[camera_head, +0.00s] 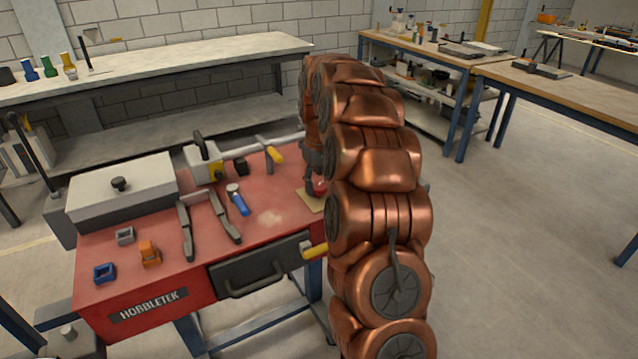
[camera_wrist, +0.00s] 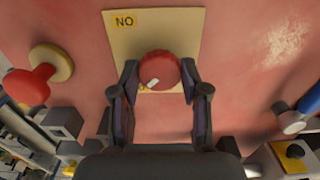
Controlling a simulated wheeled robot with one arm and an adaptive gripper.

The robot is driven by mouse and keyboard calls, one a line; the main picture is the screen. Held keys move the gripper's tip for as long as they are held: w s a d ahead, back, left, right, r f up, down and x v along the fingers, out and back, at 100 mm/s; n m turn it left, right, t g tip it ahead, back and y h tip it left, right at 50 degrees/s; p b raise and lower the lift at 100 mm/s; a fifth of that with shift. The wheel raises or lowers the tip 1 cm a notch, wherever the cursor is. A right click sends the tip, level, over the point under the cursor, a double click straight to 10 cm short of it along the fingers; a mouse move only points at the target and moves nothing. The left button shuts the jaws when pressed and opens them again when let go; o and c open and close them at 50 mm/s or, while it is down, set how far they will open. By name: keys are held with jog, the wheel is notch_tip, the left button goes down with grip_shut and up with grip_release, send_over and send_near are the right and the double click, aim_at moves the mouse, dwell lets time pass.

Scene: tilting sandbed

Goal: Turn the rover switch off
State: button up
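The rover switch is a round red knob (camera_wrist: 158,71) on a pale yellow plate (camera_wrist: 177,24). In the wrist view a label above it looks like "NO", which would read "ON" upside down. The knob's white mark points to the lower left, towards a mostly hidden yellow label. My gripper (camera_wrist: 160,76) is open, one dark fingertip close to each side of the knob. I cannot tell whether they touch it. In the head view the knob (camera_head: 320,187) and plate (camera_head: 309,201) are partly hidden by my arm and gripper.
The red bench top (camera_head: 180,265) holds pliers (camera_head: 186,232), a blue-handled tool (camera_head: 238,201), a grey box (camera_head: 122,195) and small blocks. In the wrist view a red knob-like part (camera_wrist: 28,88) on a yellowish disc stands left of the plate. A drawer handle (camera_head: 250,285) juts from the front.

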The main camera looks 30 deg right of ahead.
aim_at(318, 186)
jog(key=o, duration=0.4)
jog(key=shift+r, duration=6)
